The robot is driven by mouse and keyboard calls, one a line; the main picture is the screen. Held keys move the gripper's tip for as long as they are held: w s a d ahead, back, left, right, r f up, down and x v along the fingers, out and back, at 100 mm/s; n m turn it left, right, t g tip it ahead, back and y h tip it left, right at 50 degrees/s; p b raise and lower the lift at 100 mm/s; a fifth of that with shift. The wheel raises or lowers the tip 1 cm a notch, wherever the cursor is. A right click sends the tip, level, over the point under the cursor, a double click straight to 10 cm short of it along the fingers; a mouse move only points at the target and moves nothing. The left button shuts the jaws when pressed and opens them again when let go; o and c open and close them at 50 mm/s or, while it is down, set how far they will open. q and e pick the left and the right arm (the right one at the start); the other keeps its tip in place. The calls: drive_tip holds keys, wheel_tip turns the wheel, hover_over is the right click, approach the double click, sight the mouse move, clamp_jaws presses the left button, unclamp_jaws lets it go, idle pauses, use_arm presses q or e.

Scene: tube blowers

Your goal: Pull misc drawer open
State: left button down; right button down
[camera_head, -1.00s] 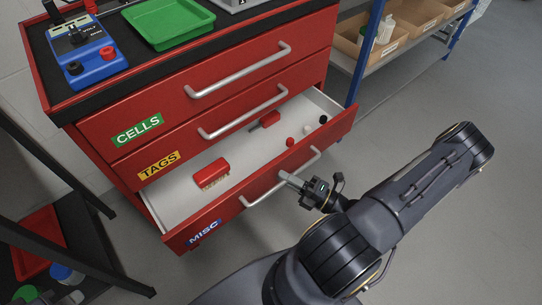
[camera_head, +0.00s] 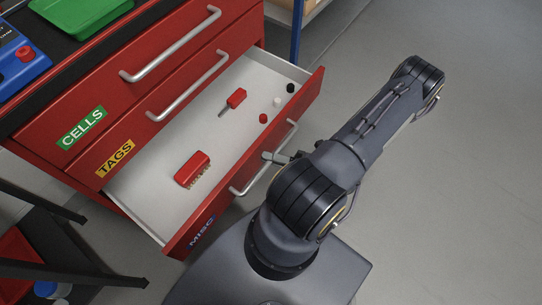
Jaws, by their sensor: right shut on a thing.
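The misc drawer (camera_head: 222,204) is the lowest drawer of the red cabinet and stands well open, with its blue MISC label at the front's near end. Its silver bar handle (camera_head: 252,184) runs along the front face. My right gripper (camera_head: 273,157) is at the handle's middle, shut on it; my arm partly hides the gripper. In the drawer lie a red-backed brush (camera_head: 193,168), a small red-handled tool (camera_head: 236,98), and small red, white and black pieces. My left gripper is not in view.
The CELLS drawer (camera_head: 110,120) and TAGS drawer (camera_head: 140,145) above are shut. A green tray (camera_head: 80,15) and a blue device (camera_head: 18,60) sit on top. A dark-framed shelf (camera_head: 60,265) stands at the lower left. Grey floor is clear on the right.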

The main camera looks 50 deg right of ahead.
drive_tip(key=c, duration=1.5)
unclamp_jaws()
drive_tip(key=shift+o, duration=0.2)
drive_tip(key=p+v, duration=0.1)
drive_tip(key=v, duration=0.6)
drive_tip(key=shift+s+d+f, duration=0.15)
drive_tip(key=shift+s+d, duration=0.1)
drive_tip(key=shift+s, duration=0.05)
